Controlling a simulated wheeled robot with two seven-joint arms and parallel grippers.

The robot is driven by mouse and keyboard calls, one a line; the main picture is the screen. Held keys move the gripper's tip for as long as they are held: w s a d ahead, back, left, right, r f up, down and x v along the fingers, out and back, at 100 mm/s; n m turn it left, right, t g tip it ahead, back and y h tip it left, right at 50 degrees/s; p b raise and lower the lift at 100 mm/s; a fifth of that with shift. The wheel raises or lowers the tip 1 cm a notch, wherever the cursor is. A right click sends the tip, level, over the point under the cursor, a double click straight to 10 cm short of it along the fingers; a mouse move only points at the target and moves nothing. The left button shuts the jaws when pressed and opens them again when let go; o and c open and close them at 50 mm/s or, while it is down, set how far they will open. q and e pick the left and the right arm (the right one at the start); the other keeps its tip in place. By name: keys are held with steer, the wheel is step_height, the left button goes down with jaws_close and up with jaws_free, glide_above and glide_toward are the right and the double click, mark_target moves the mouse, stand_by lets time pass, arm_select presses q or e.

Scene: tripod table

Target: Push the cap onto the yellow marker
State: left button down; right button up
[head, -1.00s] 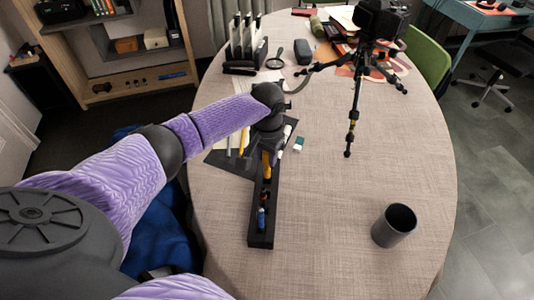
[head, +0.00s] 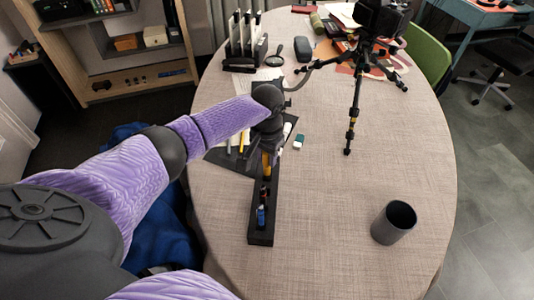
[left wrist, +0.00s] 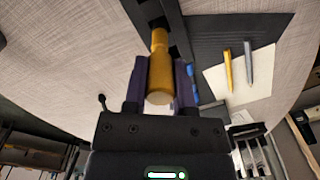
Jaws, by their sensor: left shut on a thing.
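My left gripper (head: 267,148) is shut on the yellow marker (left wrist: 160,75), at the far end of a long black tray (head: 260,238). In the left wrist view the marker lies between both fingers of the gripper (left wrist: 159,85), with a wide near part and a narrower part beyond. The marker also shows below the gripper in the head view (head: 266,165). I cannot tell a separate yellow cap from the marker. A blue item (head: 261,215) and a small dark red one stand in the tray. My right gripper is not in view.
A dark mat with paper and pens (head: 229,143) lies left of the gripper. A white and green eraser (head: 299,141) lies to its right. A tripod (head: 353,110) stands at the back right, a grey cup (head: 394,223) at the front right. The table between is clear.

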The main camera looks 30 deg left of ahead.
arm_select(q)
steer(key=shift+f, duration=0.3)
jaws_free()
stand_by(0.5)
step_height(320, 180, up, 7)
steer(key=p, duration=0.7)
jaws_close()
stand_by(0.5)
